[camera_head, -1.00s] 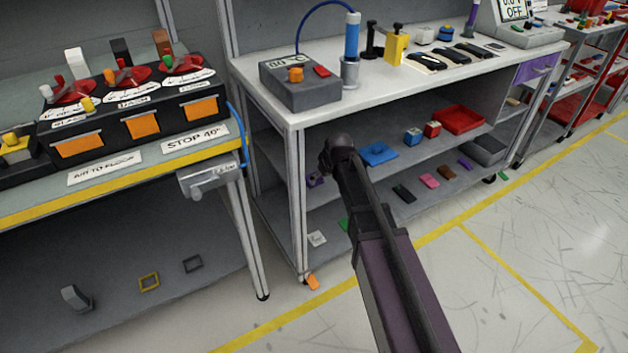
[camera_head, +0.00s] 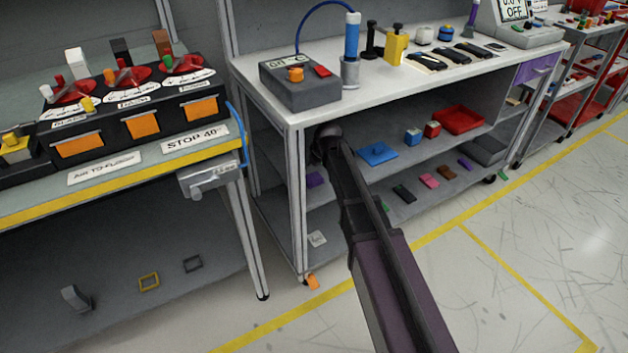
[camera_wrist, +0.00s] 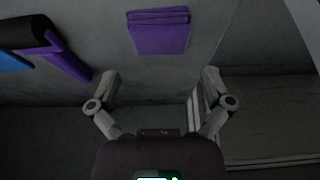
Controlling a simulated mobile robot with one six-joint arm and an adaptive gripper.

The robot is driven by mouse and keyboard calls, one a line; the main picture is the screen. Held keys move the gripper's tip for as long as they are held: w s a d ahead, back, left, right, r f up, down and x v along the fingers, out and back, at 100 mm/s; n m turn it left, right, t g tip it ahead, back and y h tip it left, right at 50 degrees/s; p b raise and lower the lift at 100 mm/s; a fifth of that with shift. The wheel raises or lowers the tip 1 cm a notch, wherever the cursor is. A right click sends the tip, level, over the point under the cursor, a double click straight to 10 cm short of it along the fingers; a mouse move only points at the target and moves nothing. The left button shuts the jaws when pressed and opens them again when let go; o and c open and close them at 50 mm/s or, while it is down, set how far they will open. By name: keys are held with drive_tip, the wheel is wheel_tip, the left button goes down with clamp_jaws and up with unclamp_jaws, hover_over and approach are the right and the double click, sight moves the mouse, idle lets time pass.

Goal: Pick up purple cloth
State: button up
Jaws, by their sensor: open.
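The purple cloth (camera_wrist: 160,32) shows in the wrist view as a flat, folded piece on a grey surface, near the top centre. A small purple patch (camera_head: 316,179) on the middle shelf in the head view appears to be the same cloth. My gripper (camera_wrist: 160,79) has its two fingers spread wide with nothing between them. The cloth lies beyond the fingertips, roughly centred between them and apart from them. In the head view my arm reaches under the tabletop, and the gripper's fingers are hidden.
The white tabletop (camera_head: 420,82) overhangs the shelf, with a frame post (camera_head: 296,205) at its left. A blue tray (camera_head: 377,154), small blocks and a red tray (camera_head: 459,120) sit farther right on the shelf. A purple-and-black item (camera_wrist: 50,48) lies left in the wrist view.

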sight(313, 175)
drive_tip(key=shift+b+x, duration=2.15)
drive_tip(key=shift+x, duration=0.35)
drive_tip(key=shift+d, duration=0.1)
drive_tip(key=c, duration=0.9)
drive_tip(key=shift+o, duration=0.2)
drive_tip(key=shift+r, duration=0.15)
wheel_tip(313, 175, up, 4)
drive_tip(key=p, duration=0.4)
drive_tip(key=shift+f, duration=0.25)
drive_tip(key=s+d, duration=0.1)
drive_tip(key=s, duration=0.4)
drive_tip(key=s+d, duration=0.2)
drive_tip(key=s, duration=0.3)
drive_tip(key=s+d+r+p, duration=0.1)
drive_tip(key=s, duration=0.4)
drive_tip(key=shift+s+d+r, duration=0.1)
drive_tip(key=shift+s+d, duration=0.1)
drive_tip(key=shift+s, duration=0.05)
